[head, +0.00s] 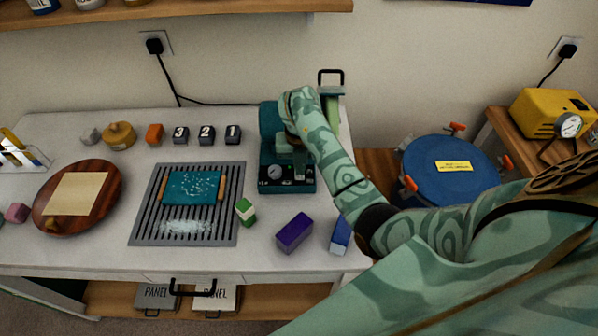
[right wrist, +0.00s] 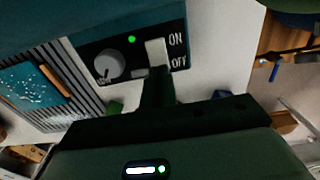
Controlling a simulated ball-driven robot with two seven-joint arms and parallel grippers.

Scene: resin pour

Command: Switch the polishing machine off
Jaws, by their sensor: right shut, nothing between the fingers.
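The teal polishing machine (head: 272,186) stands at the right end of the white table. Its black front panel shows in the right wrist view (right wrist: 88,52), with a grey knob (right wrist: 110,65), a lit green lamp (right wrist: 131,39) and a white switch (right wrist: 156,50) beside the words ON and OFF. The switch's upper part is level with ON; its lower end is partly hidden by my fingers. My right gripper (right wrist: 156,76) is shut and empty, its tips at the switch's lower end. I cannot tell whether they touch it. My left gripper is not in view.
A grey slotted rack (head: 140,232) with a teal panel (head: 192,187) lies left of the machine. A green-white block (head: 245,211), a purple block (head: 294,233) and a blue block (head: 340,236) lie in front. A blue drum (head: 445,185) stands at right.

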